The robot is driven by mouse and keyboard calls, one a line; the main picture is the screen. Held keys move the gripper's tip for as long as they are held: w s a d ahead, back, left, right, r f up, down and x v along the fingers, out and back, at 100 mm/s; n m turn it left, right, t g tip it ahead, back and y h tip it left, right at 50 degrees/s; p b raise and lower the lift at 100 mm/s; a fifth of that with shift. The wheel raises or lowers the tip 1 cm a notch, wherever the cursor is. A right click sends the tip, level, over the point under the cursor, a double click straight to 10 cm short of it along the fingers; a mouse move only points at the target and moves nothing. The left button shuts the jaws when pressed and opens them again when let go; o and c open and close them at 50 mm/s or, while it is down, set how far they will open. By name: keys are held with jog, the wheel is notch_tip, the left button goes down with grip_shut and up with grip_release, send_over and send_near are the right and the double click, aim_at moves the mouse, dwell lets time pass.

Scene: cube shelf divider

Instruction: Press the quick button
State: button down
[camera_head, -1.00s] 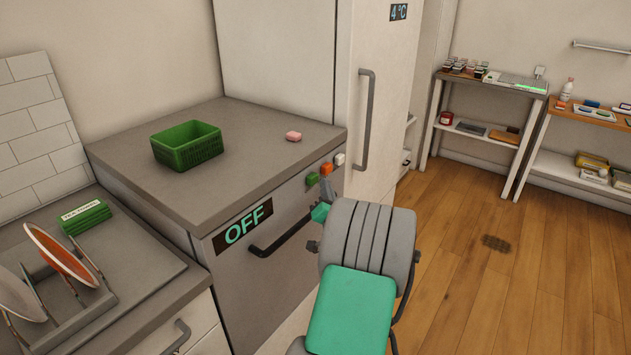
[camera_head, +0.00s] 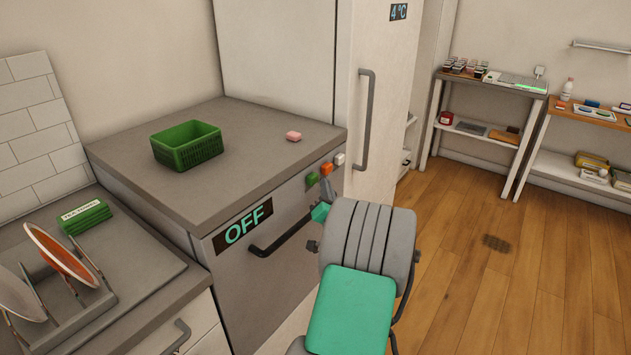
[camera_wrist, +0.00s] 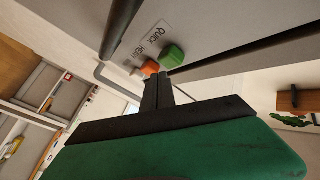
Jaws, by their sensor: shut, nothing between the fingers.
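The dishwasher-like machine (camera_head: 215,285) shows OFF on its display (camera_head: 243,228). Its front has a green button (camera_head: 312,179), an orange button (camera_head: 326,169) and a white button (camera_head: 340,159) in a row. In the wrist view, a label reading QUICK (camera_wrist: 159,32) lies in line with the green button (camera_wrist: 172,55); a second, partly readable label lies by the orange button (camera_wrist: 150,68). My gripper (camera_head: 325,188) is shut and empty, its tips close to the green and orange buttons. In the wrist view its fingertips (camera_wrist: 158,77) overlap the gap between them; contact cannot be told.
A dark handle bar (camera_head: 283,232) crosses the machine's front below the buttons. A tall fridge (camera_head: 385,110) stands right behind. The wooden floor at right is clear.

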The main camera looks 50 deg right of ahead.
jog(key=shift+w, duration=0.1)
dwell(0.3)
jog(key=shift+w, duration=0.35)
jog(key=shift+w+a+p, duration=0.1)
jog(key=shift+w+p, duration=0.4)
jog(key=shift+w, duration=0.15)
dwell(0.7)
jog(key=shift+s, duration=0.1)
jog(key=shift+s+b, duration=0.95)
jog(key=shift+b, duration=0.15)
